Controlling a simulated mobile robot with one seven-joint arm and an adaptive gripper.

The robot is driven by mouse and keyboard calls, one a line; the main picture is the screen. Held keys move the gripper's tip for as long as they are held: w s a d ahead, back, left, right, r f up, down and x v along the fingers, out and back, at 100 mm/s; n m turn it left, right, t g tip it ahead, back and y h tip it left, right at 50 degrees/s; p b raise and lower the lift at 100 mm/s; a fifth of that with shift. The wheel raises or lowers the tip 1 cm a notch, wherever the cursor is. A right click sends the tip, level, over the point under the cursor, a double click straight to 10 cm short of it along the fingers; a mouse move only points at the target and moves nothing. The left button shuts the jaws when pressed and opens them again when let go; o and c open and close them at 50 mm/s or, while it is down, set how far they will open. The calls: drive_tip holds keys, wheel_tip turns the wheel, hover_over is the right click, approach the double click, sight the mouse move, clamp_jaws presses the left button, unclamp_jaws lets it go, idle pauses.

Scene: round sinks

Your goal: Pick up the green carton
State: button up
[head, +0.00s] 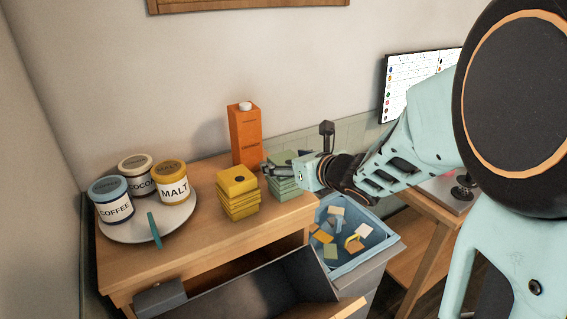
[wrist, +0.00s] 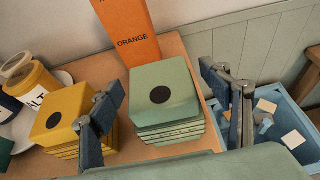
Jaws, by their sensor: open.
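The green carton (head: 287,189) is a boxy pale green block with ridged, layered sides. It stands on the wooden cabinet near its right end, partly hidden by my gripper in the head view. In the wrist view the green carton (wrist: 165,92) shows its flat top with a black dot. My gripper (head: 282,168) is over the carton. In the wrist view my gripper (wrist: 163,82) is open, with one finger to each side of the carton in the picture. Nothing is held. Whether the fingers touch it I cannot tell.
A similar yellow block (head: 238,194) stands close to the left, near the left finger. An orange carton (head: 245,136) stands behind. Several labelled jars (head: 174,184) sit on a round tray (head: 178,222). A blue bin (head: 345,268) with loose pieces is at the right.

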drive_tip(key=shift+w, duration=0.1)
drive_tip(key=shift+c, duration=0.6)
drive_tip(key=c, duration=1.1)
